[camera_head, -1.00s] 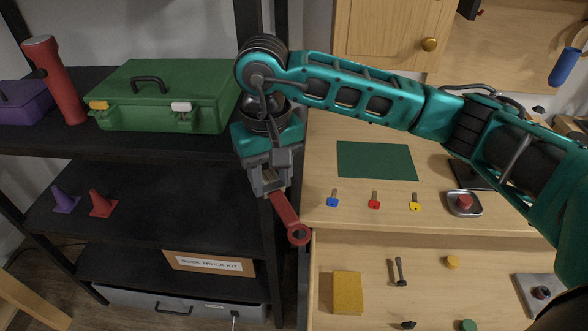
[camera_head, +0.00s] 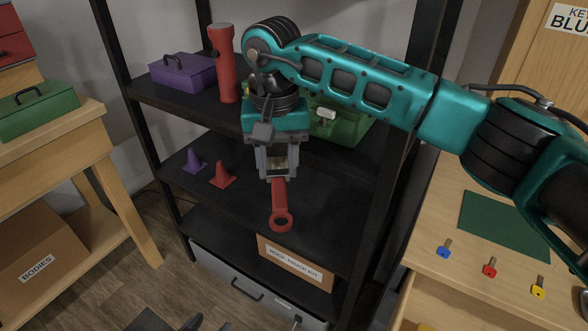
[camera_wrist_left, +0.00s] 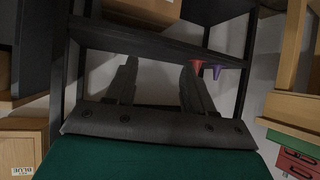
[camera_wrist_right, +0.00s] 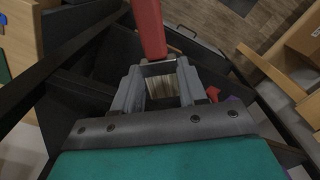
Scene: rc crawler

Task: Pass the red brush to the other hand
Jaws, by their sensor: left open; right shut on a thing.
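The red brush (camera_head: 280,200) hangs from my right gripper (camera_head: 279,176), its ringed handle end pointing down. My right gripper is shut on the brush near its bristle end, in front of the black shelf. In the right wrist view, the red handle (camera_wrist_right: 150,28) reaches out beyond the fingers, and pale bristles (camera_wrist_right: 163,86) show between them. My left gripper (camera_wrist_left: 158,70) is open and empty in the left wrist view. In the head view only dark parts, probably of it, show at the bottom edge, well below the brush.
The black shelf (camera_head: 185,100) holds a purple box (camera_head: 183,73), a red flashlight (camera_head: 226,65), a green toolbox (camera_head: 345,130) and small cones (camera_head: 222,175). A wooden table (camera_head: 75,125) stands left; the keys' worktop (camera_head: 450,215) is right. Open floor lies between table and shelf.

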